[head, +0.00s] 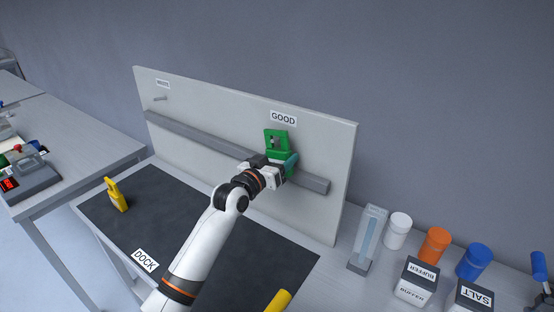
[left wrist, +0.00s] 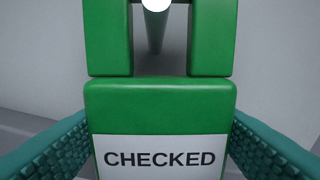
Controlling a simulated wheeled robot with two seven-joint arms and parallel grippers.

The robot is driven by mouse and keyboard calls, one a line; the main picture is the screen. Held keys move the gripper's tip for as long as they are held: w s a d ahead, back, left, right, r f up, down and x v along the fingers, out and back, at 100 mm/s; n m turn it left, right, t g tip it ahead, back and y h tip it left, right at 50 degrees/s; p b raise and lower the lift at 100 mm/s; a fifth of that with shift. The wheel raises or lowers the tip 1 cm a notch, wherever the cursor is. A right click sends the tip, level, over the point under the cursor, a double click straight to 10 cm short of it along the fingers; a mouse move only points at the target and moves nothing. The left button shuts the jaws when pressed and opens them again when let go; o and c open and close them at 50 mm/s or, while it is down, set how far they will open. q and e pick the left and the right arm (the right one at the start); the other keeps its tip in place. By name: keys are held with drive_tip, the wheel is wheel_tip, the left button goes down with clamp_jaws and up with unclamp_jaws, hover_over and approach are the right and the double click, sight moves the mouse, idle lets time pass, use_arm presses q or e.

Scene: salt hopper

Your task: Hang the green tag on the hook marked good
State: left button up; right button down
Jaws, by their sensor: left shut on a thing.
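The green tag (head: 277,138) is upright in front of the board, just below the GOOD label (head: 283,118). My left gripper (head: 281,165) is shut on its lower part. In the left wrist view the tag (left wrist: 160,103) reads CHECKED, with teal fingers on both sides. A pale peg (left wrist: 154,28), the hook under GOOD, shows within the tag's opening, its bright end near the top edge. I cannot tell how far the peg passes through the opening. The head view hides most of this hook behind the tag. My right gripper is out of view.
Another hook (head: 160,99) sits at the board's left. A grey rail (head: 180,132) crosses the board below the hooks. A yellow tag-like object (head: 116,195) stands on the dark DOCK mat (head: 150,222). Bottles and boxes, including an orange bottle (head: 434,245), stand at right.

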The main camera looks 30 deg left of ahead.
use_arm(q)
drive_tip(key=shift+d+f, duration=0.1)
drive_tip(key=shift+f, duration=0.1)
drive_tip(key=o, duration=0.9)
drive_tip(key=shift+c, duration=0.2)
drive_tip(key=shift+o, duration=1.4)
drive_tip(key=shift+w+f, duration=0.1)
drive_tip(key=shift+w, duration=0.15)
drive_tip(key=shift+o, duration=1.1)
drive_tip(key=shift+w, duration=0.1)
drive_tip(key=shift+d, duration=0.15)
drive_tip(key=shift+a, duration=0.2)
